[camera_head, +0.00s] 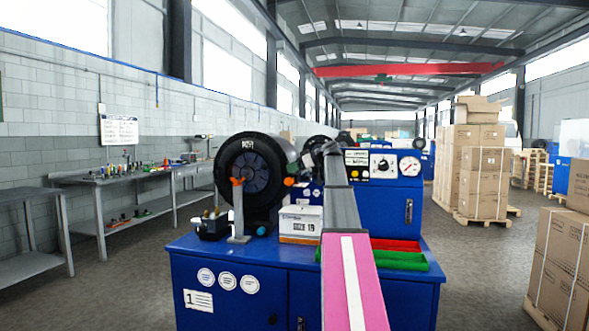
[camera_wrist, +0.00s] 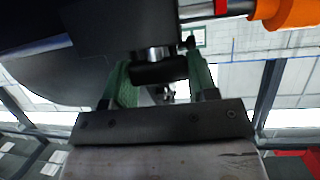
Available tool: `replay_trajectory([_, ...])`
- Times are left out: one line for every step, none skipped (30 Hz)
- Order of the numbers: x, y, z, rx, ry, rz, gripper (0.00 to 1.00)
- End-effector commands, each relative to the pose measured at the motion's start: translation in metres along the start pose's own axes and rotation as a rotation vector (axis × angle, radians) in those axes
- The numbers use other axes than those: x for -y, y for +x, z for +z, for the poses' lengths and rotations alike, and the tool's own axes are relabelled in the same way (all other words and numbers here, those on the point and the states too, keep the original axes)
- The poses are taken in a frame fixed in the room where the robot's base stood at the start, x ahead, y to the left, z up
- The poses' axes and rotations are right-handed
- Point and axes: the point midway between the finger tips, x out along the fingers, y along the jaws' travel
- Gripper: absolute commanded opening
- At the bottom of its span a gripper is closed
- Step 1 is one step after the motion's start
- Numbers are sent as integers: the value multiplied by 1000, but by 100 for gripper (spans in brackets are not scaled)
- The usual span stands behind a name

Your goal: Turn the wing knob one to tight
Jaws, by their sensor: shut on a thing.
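In the wrist view, my gripper (camera_wrist: 162,80) has its two green fingers on either side of a dark knob (camera_wrist: 158,70), which I take to be the wing knob. The fingers are shut on it. A short bright metal shaft shows just beyond the knob. In the head view, my arm reaches forward to the crimper (camera_head: 252,175), a black ring-shaped machine on a blue cabinet marked 1. My gripper's fingers and the knob are hidden there behind my arm, so I cannot tell the knob's angle from that view.
A box marked "SIZE 19" (camera_head: 300,224) and red and green trays (camera_head: 400,258) sit on the blue cabinet (camera_head: 230,290). A control panel with a dial and gauge (camera_head: 383,166) stands at the right. A workbench (camera_head: 150,176) lines the left wall. Stacked cartons (camera_head: 480,170) stand at right.

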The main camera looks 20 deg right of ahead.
Motion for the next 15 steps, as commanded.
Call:
replay_trajectory([3, 0, 1, 0, 11, 29, 30])
replay_trajectory([3, -1, 1, 0, 19, 48, 30])
replay_trajectory([3, -1, 1, 0, 29, 74, 30])
replay_trajectory([3, -1, 1, 0, 38, 95, 30])
replay_trajectory([3, -1, 1, 0, 47, 113, 30])
replay_trajectory([3, -1, 1, 0, 57, 140, 30])
replay_trajectory([3, -1, 1, 0, 66, 160, 30])
replay_trajectory([3, -1, 1, 0, 73, 178, 30])
replay_trajectory([3, -1, 1, 0, 83, 204, 30])
replay_trajectory([3, 0, 1, 0, 91, 220, 30])
replay_trajectory([2, 0, 1, 0, 97, 238, 30])
replay_trajectory([2, 0, 1, 0, 107, 259, 30])
replay_trajectory([2, 0, 1, 0, 112, 275, 30])
replay_trajectory([2, 0, 1, 0, 119, 289, 30])
replay_trajectory([2, 0, 1, -1, 126, 307, 30])
